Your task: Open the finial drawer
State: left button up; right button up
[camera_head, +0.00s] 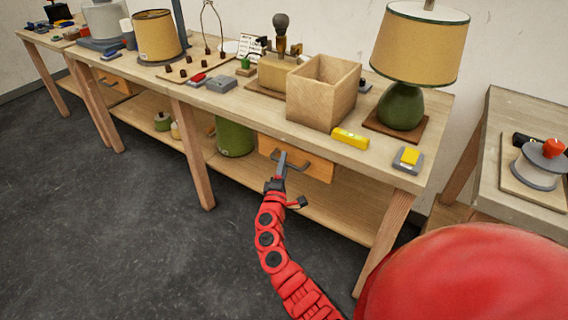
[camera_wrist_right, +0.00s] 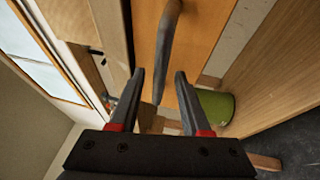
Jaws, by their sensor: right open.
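The drawer (camera_head: 318,168) has a plain orange-wood front and hangs under the middle bench top. It looks shut. Its dark bar handle (camera_head: 300,168) is partly hidden by my right gripper (camera_head: 281,164), which is right at the drawer front. In the right wrist view, the drawer front (camera_wrist_right: 190,40) fills the top middle, and the handle (camera_wrist_right: 168,40) comes down between the two fingers of my right gripper (camera_wrist_right: 160,78). The fingers are open, one on each side of the handle's lower end, with visible gaps. My left gripper is not in view.
On the bench top above stand a wooden box (camera_head: 320,94), a yellow object (camera_head: 350,139) and a green lamp (camera_head: 402,106). A green bin (camera_head: 234,138) stands on the lower shelf left of the drawer. The floor in front is clear.

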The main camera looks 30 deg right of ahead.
jog(key=shift+w+d+r, duration=0.1)
jog(key=shift+w+d, duration=0.15)
jog(key=shift+d, duration=0.05)
grip_shut()
dwell(1.3)
